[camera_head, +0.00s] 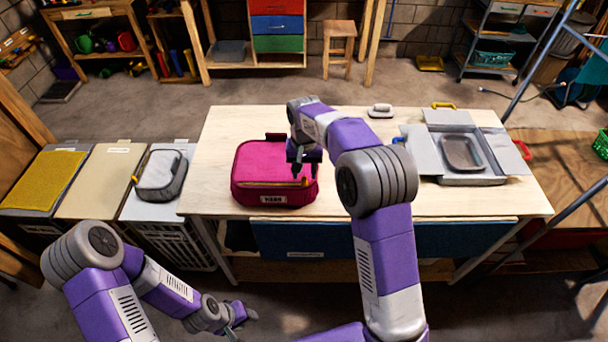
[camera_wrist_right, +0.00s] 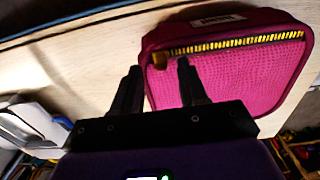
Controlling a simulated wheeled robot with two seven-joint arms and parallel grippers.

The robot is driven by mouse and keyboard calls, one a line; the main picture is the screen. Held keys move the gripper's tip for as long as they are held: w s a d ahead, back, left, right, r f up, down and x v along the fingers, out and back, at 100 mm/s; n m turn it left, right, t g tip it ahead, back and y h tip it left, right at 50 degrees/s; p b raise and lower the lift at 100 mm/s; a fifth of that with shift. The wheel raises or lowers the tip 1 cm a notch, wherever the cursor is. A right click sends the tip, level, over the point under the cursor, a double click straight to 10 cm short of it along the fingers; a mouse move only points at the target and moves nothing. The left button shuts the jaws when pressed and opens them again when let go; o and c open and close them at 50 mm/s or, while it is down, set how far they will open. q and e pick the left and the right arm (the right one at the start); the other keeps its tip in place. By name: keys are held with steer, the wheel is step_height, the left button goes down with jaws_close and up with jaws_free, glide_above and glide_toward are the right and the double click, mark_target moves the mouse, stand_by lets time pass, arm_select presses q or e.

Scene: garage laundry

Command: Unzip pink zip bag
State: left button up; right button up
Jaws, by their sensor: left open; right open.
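The pink zip bag (camera_head: 262,165) lies on the wooden table with a white label on its front side. It also shows in the right wrist view (camera_wrist_right: 235,75), where a yellow zip (camera_wrist_right: 235,44) runs along its edge. A gold-brown zip pull (camera_wrist_right: 160,61) sits at the zip's left end there. My right gripper (camera_head: 304,174) is over the bag's right front corner. Its two fingers are apart, with the pull just beyond and between their tips (camera_wrist_right: 158,65); contact cannot be told. My left gripper (camera_head: 240,315) is open and empty, low in front of the table.
A grey open case (camera_head: 470,180) with a tray inside stands on the table's right part. A small white-grey object (camera_head: 380,110) lies at the back edge. A grey pouch (camera_head: 162,174) lies on a bin left of the table (camera_head: 370,190). The table's middle right is clear.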

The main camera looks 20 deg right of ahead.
mark_target(304, 181)
steer(key=shift+f, duration=1.2)
jaws_close()
